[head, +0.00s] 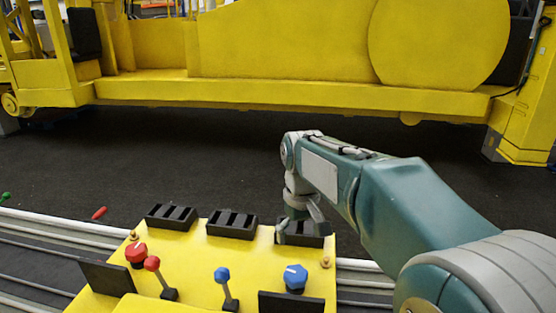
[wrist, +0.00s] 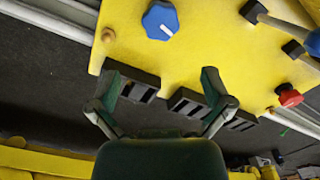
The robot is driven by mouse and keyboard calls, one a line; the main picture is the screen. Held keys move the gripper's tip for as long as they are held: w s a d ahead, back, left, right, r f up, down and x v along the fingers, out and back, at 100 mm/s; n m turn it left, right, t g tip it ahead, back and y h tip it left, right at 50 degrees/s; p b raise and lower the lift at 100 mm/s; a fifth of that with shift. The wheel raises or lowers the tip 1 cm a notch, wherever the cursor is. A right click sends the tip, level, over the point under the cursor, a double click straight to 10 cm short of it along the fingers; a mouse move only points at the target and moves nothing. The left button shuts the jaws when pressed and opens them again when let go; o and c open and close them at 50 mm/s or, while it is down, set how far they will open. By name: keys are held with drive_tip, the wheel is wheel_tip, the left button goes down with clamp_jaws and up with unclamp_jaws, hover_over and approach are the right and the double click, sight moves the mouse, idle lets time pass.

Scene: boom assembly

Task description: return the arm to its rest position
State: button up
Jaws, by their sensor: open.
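My gripper (head: 301,222) points down in the head view, over the rightmost black slotted block at the far edge of the yellow control box (head: 200,258). My teal arm reaches in from the lower right. In the wrist view my gripper (wrist: 161,78) has its two fingers spread apart with nothing held between them. The slotted blocks (wrist: 188,102) lie beyond and between the fingers. I cannot tell whether a fingertip touches the block or the box.
The box carries a red knob (head: 136,253), a blue knob (head: 295,277), a red lever (head: 153,265) and a blue lever (head: 223,276). A large yellow machine (head: 280,45) stands behind.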

drive_tip(key=s+d+m+t, duration=0.2)
drive_tip(key=s+d, duration=0.2)
drive_tip(key=s, duration=0.6)
drive_tip(key=s+d+f+m+t, duration=0.1)
drive_tip(key=s+d, duration=0.4)
drive_tip(key=s, duration=0.6)
drive_tip(key=shift+s+m+t, duration=0.25)
drive_tip(key=shift+m+t, duration=0.25)
drive_tip(key=shift+t, duration=0.7)
drive_tip(key=shift+f, duration=0.1)
